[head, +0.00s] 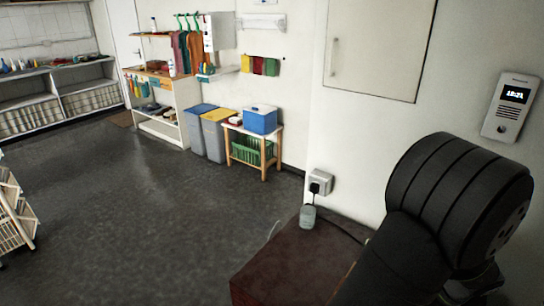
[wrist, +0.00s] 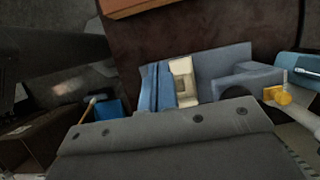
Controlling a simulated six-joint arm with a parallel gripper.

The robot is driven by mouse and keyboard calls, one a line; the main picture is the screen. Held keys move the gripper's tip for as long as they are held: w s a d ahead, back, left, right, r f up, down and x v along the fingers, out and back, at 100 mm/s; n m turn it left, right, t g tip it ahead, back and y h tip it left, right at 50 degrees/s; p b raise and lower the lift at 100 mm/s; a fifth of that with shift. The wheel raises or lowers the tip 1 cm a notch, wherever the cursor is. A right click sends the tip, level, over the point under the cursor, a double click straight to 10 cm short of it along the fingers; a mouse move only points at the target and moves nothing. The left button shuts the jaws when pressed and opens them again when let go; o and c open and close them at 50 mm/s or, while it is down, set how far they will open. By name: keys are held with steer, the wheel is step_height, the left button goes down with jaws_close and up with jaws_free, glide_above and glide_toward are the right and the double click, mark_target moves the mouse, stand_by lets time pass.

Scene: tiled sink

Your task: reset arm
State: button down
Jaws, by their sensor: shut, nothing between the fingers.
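The task names only the arm. In the head view my black arm (head: 455,200) stands at the right, and its rounded joint fills much of that side. My gripper is outside the head view. In the wrist view the grey, bolted body of my gripper (wrist: 165,130) fills the bottom of the picture. It is shut and nothing shows held in it. The fingertips are hard to make out. Beyond it lie blue-grey shapes (wrist: 222,65) and a cream block (wrist: 184,80); I cannot tell exactly what they are.
A dark red-brown top (head: 290,262) with a small grey device (head: 307,217) is beside my arm, near a wall socket (head: 320,182). An intercom (head: 511,105) hangs at right. Bins (head: 217,138) and a blue box (head: 260,120) stand farther back. The grey floor (head: 130,220) is largely clear.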

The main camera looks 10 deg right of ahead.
steer(key=w+a+r+n+g+h, duration=0.1)
steer(key=r+n, duration=0.4)
steer(key=n, duration=0.6)
steer(key=shift+w+a+r+g+h, duration=0.35)
steer(key=shift+w+a+g, duration=0.35)
steer(key=shift+w+a, duration=0.35)
steer(key=c, duration=0.9)
jaws_free()
steer(key=o, duration=0.4)
steer(key=shift+d, duration=0.15)
steer(key=o, duration=0.5)
steer(key=s+d+r+n+h, duration=0.1)
steer(key=s+d+r+n, duration=0.5)
steer(key=shift+s+r+n+g, duration=0.25)
steer(key=shift+r+n+g, duration=0.05)
step_height(320, 180, down, 10)
steer(key=shift+s+d+r, duration=0.15)
steer(key=shift+s, duration=0.05)
